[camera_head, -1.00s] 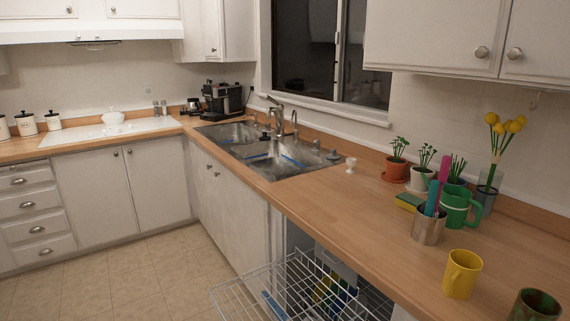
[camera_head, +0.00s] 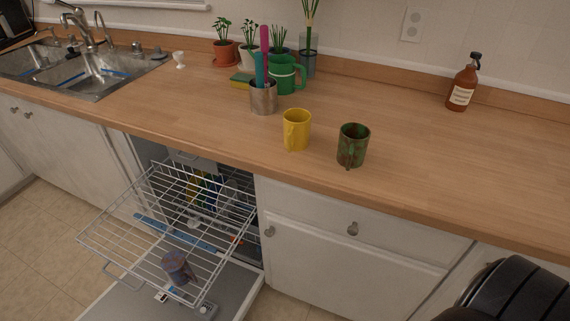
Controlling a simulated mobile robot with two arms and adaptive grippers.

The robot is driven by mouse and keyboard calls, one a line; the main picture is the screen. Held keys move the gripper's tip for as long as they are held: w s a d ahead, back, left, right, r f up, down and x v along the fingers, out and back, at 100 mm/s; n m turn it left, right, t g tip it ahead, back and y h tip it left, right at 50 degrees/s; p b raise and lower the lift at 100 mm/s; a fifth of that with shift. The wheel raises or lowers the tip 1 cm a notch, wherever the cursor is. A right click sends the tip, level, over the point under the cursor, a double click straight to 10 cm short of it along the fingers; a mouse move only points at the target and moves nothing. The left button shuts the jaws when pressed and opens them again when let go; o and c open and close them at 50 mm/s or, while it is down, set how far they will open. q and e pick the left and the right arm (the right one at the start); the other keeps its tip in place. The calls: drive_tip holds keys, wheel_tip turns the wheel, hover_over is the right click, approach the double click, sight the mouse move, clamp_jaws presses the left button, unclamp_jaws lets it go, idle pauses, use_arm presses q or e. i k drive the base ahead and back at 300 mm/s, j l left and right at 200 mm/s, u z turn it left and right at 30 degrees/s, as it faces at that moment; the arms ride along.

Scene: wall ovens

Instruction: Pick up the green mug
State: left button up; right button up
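A mottled dark green and brown mug (camera_head: 353,146) stands upright on the wooden counter near its front edge. A yellow mug (camera_head: 297,130) stands to its left, a small gap apart. A plain bright green watering can or pitcher (camera_head: 284,77) stands farther back, behind a metal cup. Neither of my grippers shows in the head view, so their state cannot be seen.
The metal cup (camera_head: 263,99) holds colored utensils. Potted plants (camera_head: 224,54) stand near the wall. A brown bottle (camera_head: 463,86) stands at the back right. An open dishwasher rack (camera_head: 170,222) juts out below the counter. The counter right of the mugs is clear.

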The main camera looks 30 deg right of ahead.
sight(354, 137)
drive_tip(key=z, duration=1.4)
